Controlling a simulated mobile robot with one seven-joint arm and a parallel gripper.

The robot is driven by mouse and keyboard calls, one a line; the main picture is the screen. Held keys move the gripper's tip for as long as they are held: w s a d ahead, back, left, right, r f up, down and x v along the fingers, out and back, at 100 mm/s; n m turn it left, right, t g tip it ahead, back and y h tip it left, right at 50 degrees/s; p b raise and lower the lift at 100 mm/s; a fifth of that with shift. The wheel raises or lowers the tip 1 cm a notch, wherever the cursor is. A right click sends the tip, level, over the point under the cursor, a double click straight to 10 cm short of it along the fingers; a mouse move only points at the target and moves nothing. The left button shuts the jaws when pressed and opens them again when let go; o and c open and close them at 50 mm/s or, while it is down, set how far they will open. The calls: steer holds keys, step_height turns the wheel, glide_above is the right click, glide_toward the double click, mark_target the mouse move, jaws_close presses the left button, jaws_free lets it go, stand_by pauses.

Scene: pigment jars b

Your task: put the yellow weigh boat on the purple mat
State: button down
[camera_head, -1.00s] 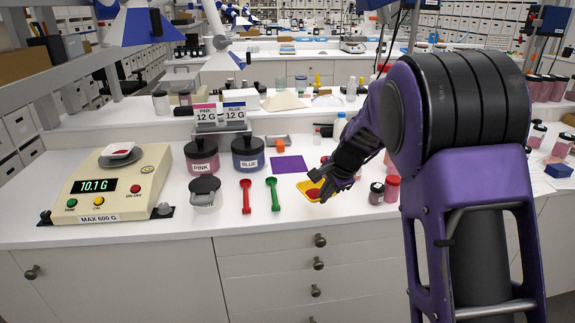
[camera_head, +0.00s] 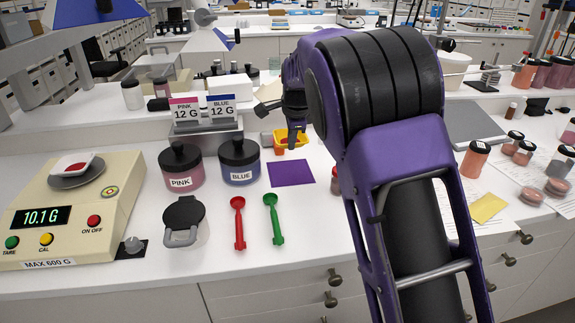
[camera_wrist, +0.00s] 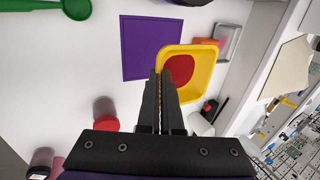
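The yellow weigh boat (camera_head: 282,146) holds red powder. It also shows in the wrist view (camera_wrist: 204,68), where my gripper (camera_wrist: 163,78) is shut on its rim. In the head view, my gripper (camera_head: 296,132) holds the boat, which appears behind the far edge of the purple mat (camera_head: 290,173), seemingly above the counter. The mat is flat and bare. In the wrist view, the boat overlaps a right-hand part of the mat (camera_wrist: 146,48). My arm hides part of the counter right of the mat.
Pink (camera_head: 181,167) and blue (camera_head: 240,163) pigment jars stand left of the mat. A red spoon (camera_head: 238,222) and green spoon (camera_head: 273,218) lie in front. A scale (camera_head: 75,212) stands at left. In the wrist view, an orange object (camera_wrist: 206,42) lies beside the boat.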

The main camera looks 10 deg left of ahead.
step_height(320, 180, down, 10)
steer(key=shift+r+b, duration=0.1)
steer(key=shift+b, duration=0.55)
steer(key=c, duration=1.1)
jaws_free()
steer(key=p+v, duration=0.1)
steer(key=v, duration=1.1)
